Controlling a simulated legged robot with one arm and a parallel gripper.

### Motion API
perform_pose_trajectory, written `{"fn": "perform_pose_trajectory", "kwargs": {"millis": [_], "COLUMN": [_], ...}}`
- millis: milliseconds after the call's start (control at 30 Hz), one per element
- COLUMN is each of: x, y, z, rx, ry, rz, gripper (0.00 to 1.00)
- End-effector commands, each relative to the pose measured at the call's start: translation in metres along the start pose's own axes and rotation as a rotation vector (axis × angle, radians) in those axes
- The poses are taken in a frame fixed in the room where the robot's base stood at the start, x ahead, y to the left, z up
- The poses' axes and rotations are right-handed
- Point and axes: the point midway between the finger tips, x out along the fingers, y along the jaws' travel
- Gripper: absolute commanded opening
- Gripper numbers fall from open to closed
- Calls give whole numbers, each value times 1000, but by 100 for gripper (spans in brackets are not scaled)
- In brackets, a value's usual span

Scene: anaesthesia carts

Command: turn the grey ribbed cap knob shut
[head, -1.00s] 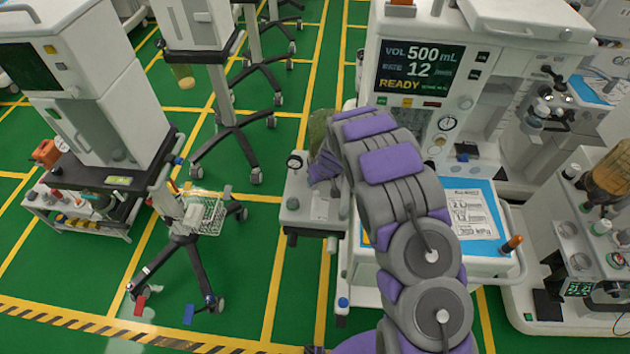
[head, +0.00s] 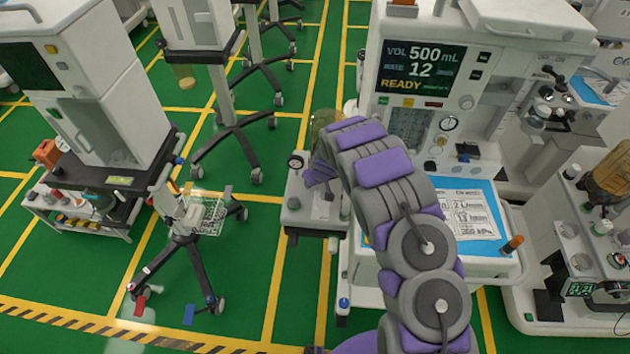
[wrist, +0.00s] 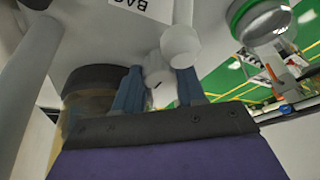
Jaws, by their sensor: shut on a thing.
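In the wrist view my gripper (wrist: 160,86) has its two blue fingers on either side of a pale grey knob (wrist: 157,68) and is shut on it. I take this to be the cap knob; its ribs and turn angle are too unclear to tell. A pale rounded part (wrist: 180,44) sits just above it. In the head view my gripper (head: 318,172) is above the small grey-white unit (head: 312,208) on the left side of the anaesthesia machine. My arm hides the knob there.
A greenish clear canister (head: 322,125) stands right behind my gripper. A round gauge (head: 295,162) is to its left. The machine's READY screen (head: 420,73) is behind my arm. A wheeled stand with a wire basket (head: 203,215) is left, with free green floor between.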

Motion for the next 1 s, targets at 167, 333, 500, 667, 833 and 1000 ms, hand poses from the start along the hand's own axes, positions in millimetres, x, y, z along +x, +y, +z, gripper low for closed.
{"fn": "perform_pose_trajectory", "kwargs": {"millis": [167, 333, 500, 667, 833, 1000], "x": [0, 0, 0, 0, 0, 0], "y": [4, 3, 3, 4, 4, 4], "z": [-1, -2, -3, -3, -3, -4], "rx": [2, 1, 2, 2, 1, 2], "ry": [4, 5, 6, 7, 7, 8], "rz": [5, 4, 5, 5, 6, 6], "gripper": [10, 10, 10, 10, 10, 10]}}
